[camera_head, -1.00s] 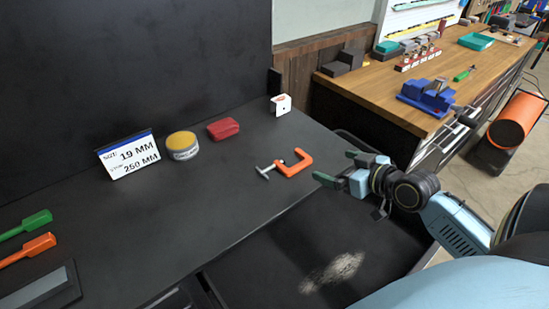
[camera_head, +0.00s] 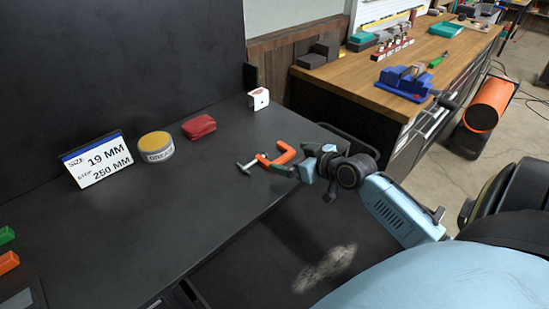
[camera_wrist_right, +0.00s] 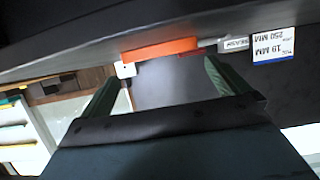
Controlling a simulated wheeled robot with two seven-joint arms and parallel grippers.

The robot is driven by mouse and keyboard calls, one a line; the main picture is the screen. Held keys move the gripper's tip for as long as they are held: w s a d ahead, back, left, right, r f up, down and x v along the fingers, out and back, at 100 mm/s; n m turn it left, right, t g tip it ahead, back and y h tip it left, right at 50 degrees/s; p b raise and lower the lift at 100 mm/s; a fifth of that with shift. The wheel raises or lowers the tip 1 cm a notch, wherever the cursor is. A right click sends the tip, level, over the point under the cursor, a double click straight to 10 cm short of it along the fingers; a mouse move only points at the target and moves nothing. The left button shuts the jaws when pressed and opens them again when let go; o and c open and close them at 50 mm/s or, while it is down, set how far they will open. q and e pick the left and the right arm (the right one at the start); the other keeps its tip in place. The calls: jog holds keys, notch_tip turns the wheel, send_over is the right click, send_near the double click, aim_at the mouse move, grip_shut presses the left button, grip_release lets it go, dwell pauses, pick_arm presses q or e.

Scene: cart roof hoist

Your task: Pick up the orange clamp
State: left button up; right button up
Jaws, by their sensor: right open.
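The orange clamp (camera_head: 284,152) lies on the dark bench top near its front edge, with its metal screw pointing left. My right gripper (camera_head: 295,161) is open at the clamp's near right side, and its green fingers overlap part of the clamp in the head view. In the right wrist view, the clamp (camera_wrist_right: 160,49) shows as an orange bar just beyond the open fingers (camera_wrist_right: 158,80), roughly centred between them. I cannot tell whether a finger touches it. My left gripper is not in view.
A size sign (camera_head: 96,160), a yellow-topped tin (camera_head: 156,147), a red case (camera_head: 199,127) and a white block (camera_head: 258,99) stand behind the clamp. A wooden bench (camera_head: 350,89) with a blue vise (camera_head: 405,82) is at right.

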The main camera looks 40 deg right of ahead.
aim_at(280, 154)
jog(key=shift+x, duration=2.7)
jog(key=c, duration=0.7)
jog(key=shift+c, duration=0.5)
jog(key=shift+r, duration=0.1)
